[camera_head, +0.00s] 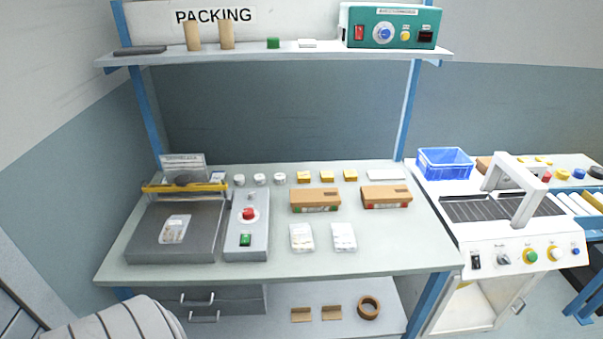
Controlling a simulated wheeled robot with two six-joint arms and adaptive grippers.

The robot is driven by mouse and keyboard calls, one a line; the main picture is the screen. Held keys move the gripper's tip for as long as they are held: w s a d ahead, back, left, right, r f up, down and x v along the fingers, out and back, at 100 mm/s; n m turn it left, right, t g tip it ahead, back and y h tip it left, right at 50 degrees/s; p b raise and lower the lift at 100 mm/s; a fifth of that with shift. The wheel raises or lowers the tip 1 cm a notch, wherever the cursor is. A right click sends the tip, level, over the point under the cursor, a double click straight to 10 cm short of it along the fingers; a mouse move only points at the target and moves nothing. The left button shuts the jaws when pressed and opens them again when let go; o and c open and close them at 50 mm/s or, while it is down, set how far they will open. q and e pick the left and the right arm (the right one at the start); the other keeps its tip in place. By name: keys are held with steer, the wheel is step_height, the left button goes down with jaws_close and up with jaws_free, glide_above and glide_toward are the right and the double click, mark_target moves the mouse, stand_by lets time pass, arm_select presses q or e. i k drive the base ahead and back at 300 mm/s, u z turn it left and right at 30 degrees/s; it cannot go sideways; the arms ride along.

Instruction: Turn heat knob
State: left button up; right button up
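A teal control box (391,26) stands on the right end of the upper shelf. Its front has a round blue knob (385,34) in a pale ring, a red switch (359,33) and a small yellow button (405,36). The white machine at the right has another, dark knob (504,260) on its front panel. The labels are too small to read, so I cannot tell which knob is for heat. Neither of my grippers is in view.
The shelf (270,57) also holds two brown cylinders and a green block. The bench (275,262) carries a sealer (180,225), a grey box with red and green buttons (246,225), cartons and bags. A blue crate (444,163) sits on the white machine (500,235).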

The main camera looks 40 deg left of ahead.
mark_target(247, 214)
steer(key=u, duration=0.2)
steer(key=i, duration=0.95)
steer(key=u, duration=0.6)
